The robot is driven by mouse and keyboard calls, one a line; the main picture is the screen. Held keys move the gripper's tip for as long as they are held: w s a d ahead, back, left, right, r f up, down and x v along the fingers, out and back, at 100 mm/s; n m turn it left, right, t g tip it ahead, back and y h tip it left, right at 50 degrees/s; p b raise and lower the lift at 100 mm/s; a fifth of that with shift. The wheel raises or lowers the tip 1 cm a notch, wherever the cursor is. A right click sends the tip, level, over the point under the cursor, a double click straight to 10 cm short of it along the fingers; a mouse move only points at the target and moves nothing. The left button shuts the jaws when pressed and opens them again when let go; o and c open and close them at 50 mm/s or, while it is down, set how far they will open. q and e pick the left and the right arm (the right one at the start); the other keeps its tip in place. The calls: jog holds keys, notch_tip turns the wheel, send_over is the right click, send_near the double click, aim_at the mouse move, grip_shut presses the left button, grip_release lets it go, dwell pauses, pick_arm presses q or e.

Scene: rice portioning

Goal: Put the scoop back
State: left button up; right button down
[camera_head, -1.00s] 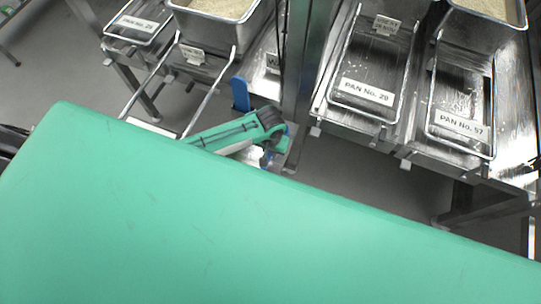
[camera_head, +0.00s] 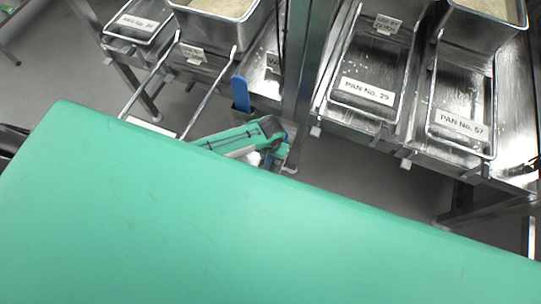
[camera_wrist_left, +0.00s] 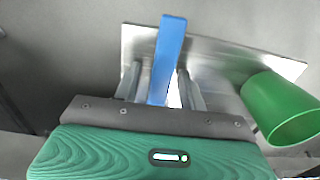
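The scoop's blue handle (camera_head: 240,94) stands upright at the end of the metal station, past the far edge of the green surface. In the left wrist view the blue handle (camera_wrist_left: 168,60) rises between the two fingers of my left gripper (camera_wrist_left: 162,86). The fingers look apart, with a small gap to the handle on the right side. The lower part of the scoop is hidden behind the gripper body. In the head view my left arm reaches beside the handle, and its fingertips are not clear. My right gripper is not in view.
Pan 29 (camera_head: 366,90) and pan 57 (camera_head: 462,124) trays stand to the right. Rice bins (camera_head: 222,10) are at the back. The green surface (camera_head: 230,230) fills the foreground.

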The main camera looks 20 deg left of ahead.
pick_arm(q)
jog(key=shift+r, duration=0.1)
notch_tip(320, 180, up, 12)
dwell(0.6)
dwell(0.4)
